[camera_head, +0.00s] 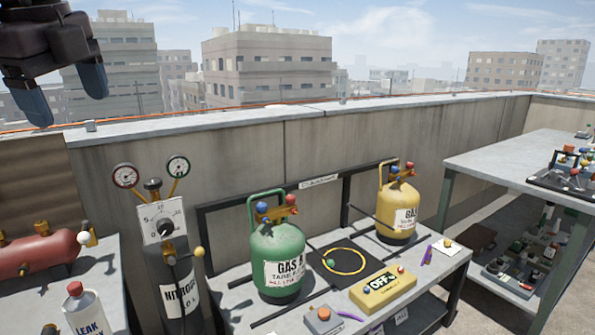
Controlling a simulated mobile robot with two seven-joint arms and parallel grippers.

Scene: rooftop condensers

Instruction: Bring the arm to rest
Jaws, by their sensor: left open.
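My left gripper (66,95) is at the top left of the head view, with dark blue fingers pointing down. The fingers are apart and nothing is between them. It appears raised in front of the parapet wall, well above the benches and clear of the objects on them. Part of its body and the arm are cut off by the picture's upper left edge. My right gripper is not in view.
A grey bench holds a green gas cylinder (278,262), a yellow cylinder (398,213) and a yellow box (383,290). A nitrogen cylinder (176,285) with gauges stands left. A red tank (42,252) and leak bottle (85,312) are lower left. Another table (490,160) stands right.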

